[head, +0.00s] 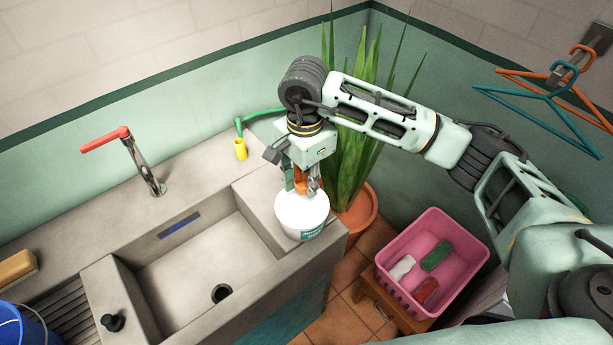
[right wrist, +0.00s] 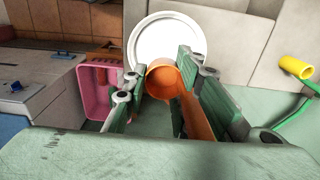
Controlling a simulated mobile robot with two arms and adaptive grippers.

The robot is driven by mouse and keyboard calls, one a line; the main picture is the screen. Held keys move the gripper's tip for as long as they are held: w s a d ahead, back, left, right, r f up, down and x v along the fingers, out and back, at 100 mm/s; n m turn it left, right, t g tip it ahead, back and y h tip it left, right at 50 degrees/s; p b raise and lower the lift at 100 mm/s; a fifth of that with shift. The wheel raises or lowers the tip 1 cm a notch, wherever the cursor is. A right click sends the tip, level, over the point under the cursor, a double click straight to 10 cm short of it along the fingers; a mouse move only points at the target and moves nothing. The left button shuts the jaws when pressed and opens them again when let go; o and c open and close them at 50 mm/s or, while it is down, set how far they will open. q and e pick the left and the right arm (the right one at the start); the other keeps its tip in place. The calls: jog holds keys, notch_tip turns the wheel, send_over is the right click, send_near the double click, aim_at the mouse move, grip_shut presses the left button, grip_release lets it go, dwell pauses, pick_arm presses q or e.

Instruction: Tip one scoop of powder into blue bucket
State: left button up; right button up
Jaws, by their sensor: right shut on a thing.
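The blue bucket (head: 18,328) is cut off at the lower left corner of the head view. A white tub (head: 302,222) with a label stands on the right end of the sink counter. Its round white top (right wrist: 163,35) shows in the right wrist view. My right gripper (head: 302,186) points down over the tub, shut on an orange scoop (right wrist: 163,76), which lies between the fingers with its round bowl in front of the tub's top. I cannot tell whether the bowl is inside the tub or holds powder. My left gripper is not in view.
A stone sink (head: 190,270) with a red-handled tap (head: 140,160) lies left of the tub. A potted plant (head: 355,215) is close on its right. A pink basket (head: 440,225) stands lower right. A yellow hose nozzle (head: 240,150) is near the wall.

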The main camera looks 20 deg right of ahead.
jog(key=shift+f, duration=0.55)
jog(key=shift+f+b, duration=0.3)
jog(key=shift+f, duration=0.05)
jog(key=shift+f+b, duration=0.35)
jog(key=shift+f, duration=0.5)
pick_arm(q)
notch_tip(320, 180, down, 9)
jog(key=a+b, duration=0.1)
jog(key=b, duration=0.6)
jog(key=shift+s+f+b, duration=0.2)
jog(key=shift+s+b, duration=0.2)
pick_arm(e)
notch_tip(320, 180, down, 9)
jog(key=shift+f, duration=0.1)
jog(key=shift+r+p, duration=0.5)
jog(key=shift+r, duration=0.45)
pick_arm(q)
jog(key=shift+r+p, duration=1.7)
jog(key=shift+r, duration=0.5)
pick_arm(e)
jog(key=shift+r, duration=3.6)
